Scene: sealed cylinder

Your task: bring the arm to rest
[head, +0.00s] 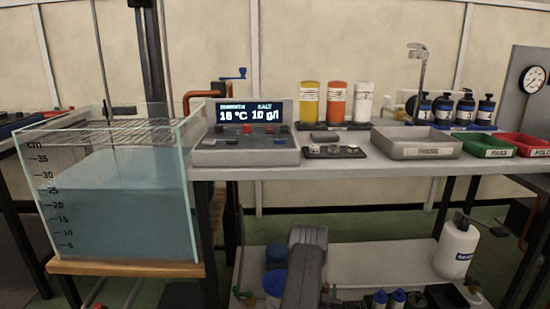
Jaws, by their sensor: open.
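My gripper does not show in the head view. Grey rounded links that look like my own arm (304,277) rise from the bottom edge, a little right of the middle, in front of the lower shelf. The fingertips are out of sight, and I see nothing held. A glass water tank (120,215) with a centimetre scale stands at the left on a wooden base. A wire rack (110,133) lies across its top. A grey control box (245,150) on the bench reads 16 °C and 10 g/l.
The bench (340,171) holds yellow (309,102), orange (336,103) and white (363,103) bottles. A grey tray (416,149), a green PASS tray (485,147) and a red HOLD tray (525,146) stand right.

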